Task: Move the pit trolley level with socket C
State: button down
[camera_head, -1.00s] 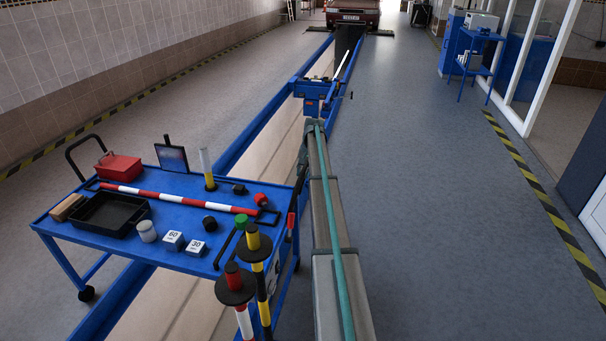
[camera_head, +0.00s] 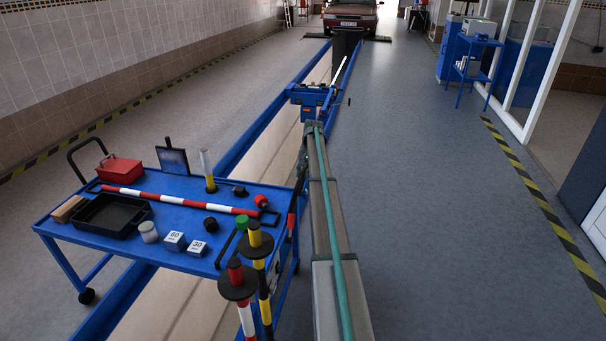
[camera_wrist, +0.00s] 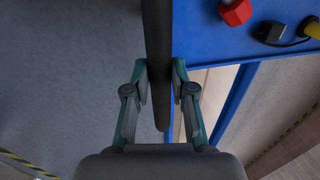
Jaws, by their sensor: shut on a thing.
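A blue wheeled tool trolley (camera_head: 180,207) stands over the pit at the left in the head view. Farther up the pit, a blue jack carriage (camera_head: 312,96) sits across the rails. No label shows which of them is the pit trolley. My gripper (camera_wrist: 158,74) is shut on a dark bar (camera_wrist: 157,25) in the wrist view. The bar runs beside the blue tray's edge, with its rounded end past my fingers. I cannot tell what the bar is joined to. In the head view my gripper is hard to make out beside the trolley's right edge. No socket letter C can be read.
The trolley carries a red-white bar (camera_head: 178,200), a black tray (camera_head: 110,215) and several small items. Banded red and yellow posts (camera_head: 264,285) stand at its front right. A car (camera_head: 350,17) stands at the pit's far end. The floor right of the pit is clear.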

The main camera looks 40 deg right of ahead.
jog(key=c, duration=1)
grip_release()
jog(key=r, duration=0.4)
jog(key=s+d+r, duration=0.1)
jog(key=r, duration=0.3)
jog(key=s+r, duration=0.1)
jog(key=r, duration=0.2)
jog(key=shift+d+r, duration=0.15)
jog(key=shift+r, duration=0.25)
